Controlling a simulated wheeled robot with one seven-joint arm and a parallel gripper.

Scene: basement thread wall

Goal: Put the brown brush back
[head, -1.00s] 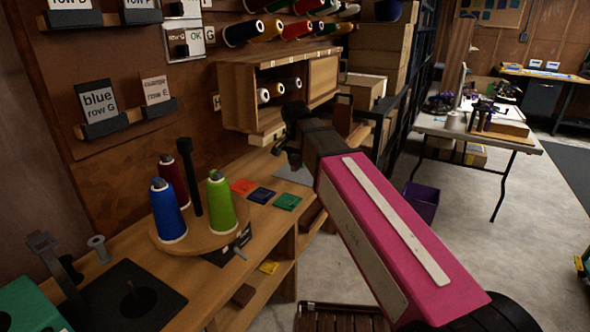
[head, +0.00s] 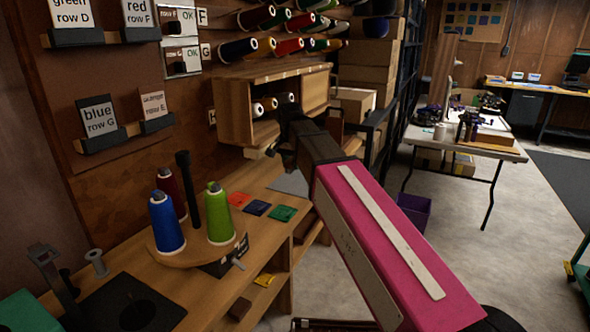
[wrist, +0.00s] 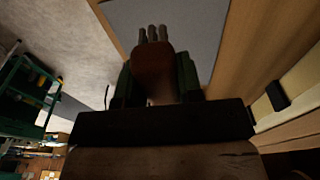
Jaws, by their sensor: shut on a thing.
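My gripper (head: 281,150) is at the end of my pink arm, above the workbench and in front of the open wooden cabinet. In the wrist view, its dark green fingers (wrist: 153,80) are shut on a brown piece (wrist: 154,68), which I take for the brown brush. Several grey rounded tips show just beyond it. A pale grey sheet (wrist: 175,25) lies on the bench below; it also shows in the head view (head: 289,183). The brush is too dark and hidden to make out in the head view.
The wooden cabinet (head: 238,108) holds white-ended spools. Blue, dark red and green cones stand on a round wooden stand (head: 190,255) around a black post. Colored cards (head: 256,207) lie on the bench. Boxes (head: 362,100) are stacked behind. Open floor lies to the right.

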